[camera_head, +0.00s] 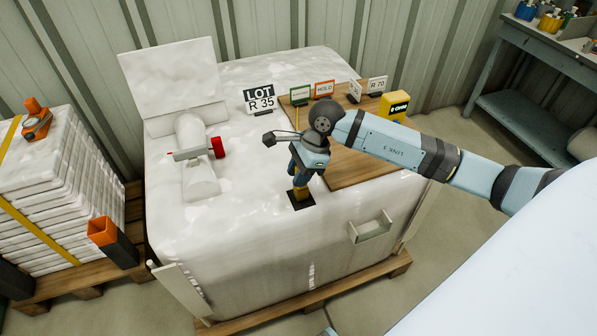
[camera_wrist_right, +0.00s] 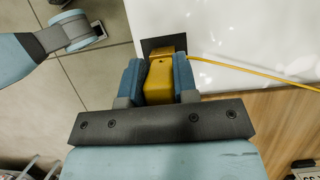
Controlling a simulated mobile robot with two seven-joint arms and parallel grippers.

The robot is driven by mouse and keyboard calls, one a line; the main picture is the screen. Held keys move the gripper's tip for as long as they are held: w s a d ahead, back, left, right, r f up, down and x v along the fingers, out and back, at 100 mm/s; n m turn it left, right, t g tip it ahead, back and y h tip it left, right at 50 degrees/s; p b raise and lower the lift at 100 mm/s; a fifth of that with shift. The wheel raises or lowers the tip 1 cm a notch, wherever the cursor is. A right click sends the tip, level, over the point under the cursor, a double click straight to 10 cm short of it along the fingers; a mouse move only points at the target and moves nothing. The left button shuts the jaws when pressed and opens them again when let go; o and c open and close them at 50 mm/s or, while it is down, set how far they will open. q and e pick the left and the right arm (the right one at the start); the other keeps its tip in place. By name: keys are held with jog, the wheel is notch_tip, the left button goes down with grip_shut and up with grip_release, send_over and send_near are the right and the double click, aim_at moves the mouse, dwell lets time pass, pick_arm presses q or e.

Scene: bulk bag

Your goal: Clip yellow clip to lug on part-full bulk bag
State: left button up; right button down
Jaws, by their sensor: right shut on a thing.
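My right gripper (camera_head: 300,187) is shut on the yellow clip (camera_head: 299,193) and points down at the near edge of the bag's top. In the wrist view the clip (camera_wrist_right: 160,80) sits between the two blue fingers. Its far end overlaps the dark square patch (camera_head: 303,204) on the white bulk bag (camera_head: 240,245). I cannot tell whether the clip grips a lug, as the fingers and the clip cover that spot. A yellow cable (camera_wrist_right: 250,71) runs right from near the clip in the wrist view. My left gripper does not show clearly.
A wooden board (camera_head: 365,160) lies on the bag, with small signs and a yellow box (camera_head: 395,106) at its back. A tied spout with a red-knobbed clamp (camera_head: 217,147) lies to the left. A stack of bags (camera_head: 50,190) stands further left; a workbench (camera_head: 540,60) stands back right.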

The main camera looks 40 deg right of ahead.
jog(key=shift+f, duration=0.25)
jog(key=c, duration=1)
grip_release()
jog(key=shift+o, duration=1)
jog(key=v, duration=1.4)
jog(key=shift+f, duration=0.1)
